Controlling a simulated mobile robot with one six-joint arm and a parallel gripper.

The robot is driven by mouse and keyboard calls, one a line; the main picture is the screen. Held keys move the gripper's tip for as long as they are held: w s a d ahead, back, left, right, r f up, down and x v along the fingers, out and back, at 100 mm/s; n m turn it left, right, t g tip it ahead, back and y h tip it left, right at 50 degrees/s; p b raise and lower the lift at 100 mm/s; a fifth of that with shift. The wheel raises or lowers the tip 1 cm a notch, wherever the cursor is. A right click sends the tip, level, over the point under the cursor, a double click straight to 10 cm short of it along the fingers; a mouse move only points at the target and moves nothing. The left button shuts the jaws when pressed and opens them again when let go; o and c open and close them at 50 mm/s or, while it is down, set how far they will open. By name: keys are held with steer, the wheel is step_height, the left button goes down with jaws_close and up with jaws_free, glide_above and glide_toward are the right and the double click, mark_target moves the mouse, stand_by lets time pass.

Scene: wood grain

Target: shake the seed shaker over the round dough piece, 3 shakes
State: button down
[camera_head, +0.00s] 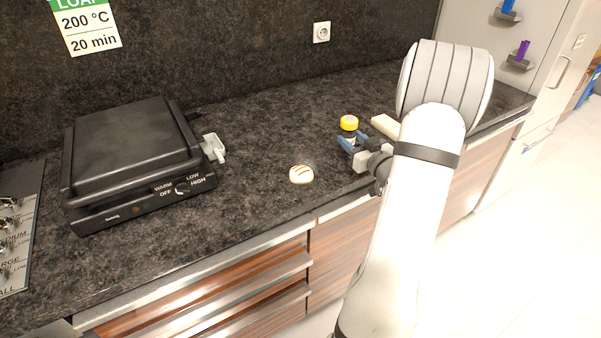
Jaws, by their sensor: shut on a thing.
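The round dough piece (301,174) is small and pale with dark stripes on top. It lies on the dark counter left of my gripper. My gripper (352,143) has blue fingertips and is shut on the seed shaker (349,123). The shaker's yellow top shows above the fingers, and it looks upright. Its lower part is mostly hidden by the fingers. The shaker is to the right of and farther back than the dough piece, not over it. I cannot tell whether the shaker touches the counter.
A black appliance (130,160) with a dial stands on the left, with a white object (214,148) beside it. A pale block (386,126) lies behind my gripper. The counter around the dough is clear.

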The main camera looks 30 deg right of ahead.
steer(key=shift+r, duration=0.25)
steer(key=shift+r+p, duration=0.75)
steer(key=shift+r, duration=0.5)
steer(key=shift+f, duration=0.1)
